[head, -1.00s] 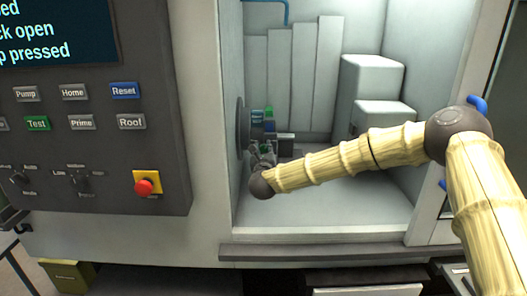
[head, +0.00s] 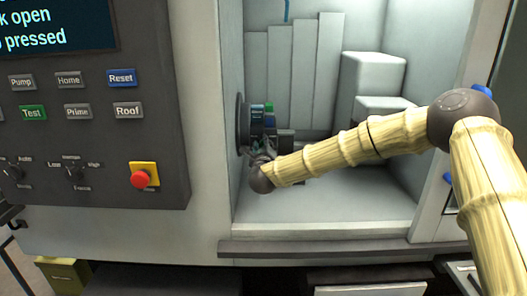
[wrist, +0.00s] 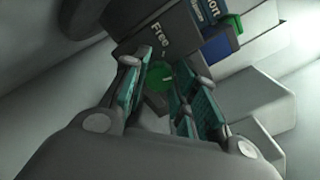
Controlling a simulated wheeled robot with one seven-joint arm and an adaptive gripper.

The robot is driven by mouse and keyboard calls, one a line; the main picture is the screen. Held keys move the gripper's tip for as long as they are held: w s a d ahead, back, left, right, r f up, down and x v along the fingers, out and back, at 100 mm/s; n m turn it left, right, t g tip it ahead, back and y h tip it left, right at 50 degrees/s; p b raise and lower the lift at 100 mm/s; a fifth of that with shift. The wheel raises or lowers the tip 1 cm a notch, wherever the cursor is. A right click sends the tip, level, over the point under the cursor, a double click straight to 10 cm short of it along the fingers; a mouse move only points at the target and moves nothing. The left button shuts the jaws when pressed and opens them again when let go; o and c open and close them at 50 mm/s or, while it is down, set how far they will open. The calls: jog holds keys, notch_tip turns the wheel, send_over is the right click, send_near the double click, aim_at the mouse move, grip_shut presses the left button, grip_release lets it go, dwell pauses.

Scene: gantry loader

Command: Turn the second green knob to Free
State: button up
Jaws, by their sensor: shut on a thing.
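A green knob (wrist: 159,76) shows in the wrist view, between the fingers of my gripper (wrist: 168,92). The fingers are shut on it, one on each side. The word "Free" (wrist: 160,38) is printed on the dark block just above the knob. In the head view my gripper (head: 262,155) is inside the open cabinet, near its left wall, at a dark block. The knob is hidden there behind my wrist and fingers. I cannot tell from these frames which way the knob points.
Blue and green labelled parts (head: 262,112) sit just above my gripper on a dark round disc (head: 242,125). Pale stepped blocks (head: 372,82) stand at the cabinet's back right. The cabinet floor is clear. A button panel with a red stop button (head: 140,179) is at the left.

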jog(key=n+b, duration=0.2)
jog(key=n, duration=1)
jog(key=shift+f, duration=0.15)
dwell(0.6)
jog(key=o, duration=1)
jog(key=shift+a, duration=0.1)
jog(key=s, duration=1.2)
jog(key=shift+f, duration=0.1)
